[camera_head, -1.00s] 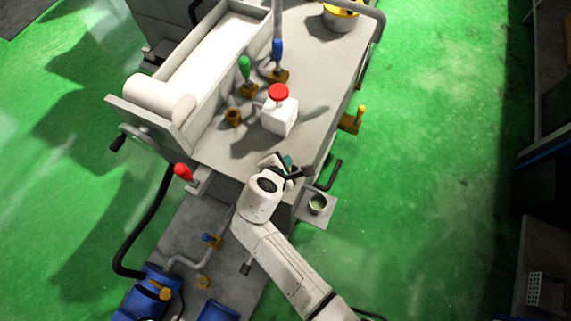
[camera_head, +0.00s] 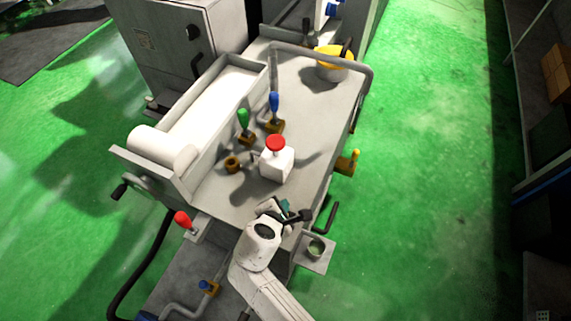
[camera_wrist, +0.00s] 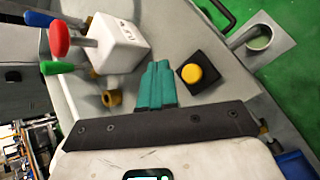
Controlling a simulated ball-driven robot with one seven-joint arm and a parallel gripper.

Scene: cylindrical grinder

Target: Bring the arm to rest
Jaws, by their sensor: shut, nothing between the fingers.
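My gripper (camera_head: 285,207) is at the front end of the grey machine table (camera_head: 225,203), at the end of my white arm. In the wrist view my gripper (camera_wrist: 158,84) shows its teal fingers close together with nothing between them. Ahead of the fingers, to the upper left in the wrist view, is a white box with a red knob (camera_wrist: 60,39). The same white box (camera_head: 277,164) stands behind my gripper in the head view. A yellow button on a black base (camera_wrist: 192,74) lies just right of the fingers, apart from them.
Green (camera_head: 243,119), blue (camera_head: 274,103) and red (camera_head: 182,219) levers stand on the machine. A yellow-rimmed pot (camera_head: 334,63) is at the back. A small cup on a plate (camera_head: 316,247) juts out right of my gripper. Green floor (camera_head: 430,200) on the right is clear.

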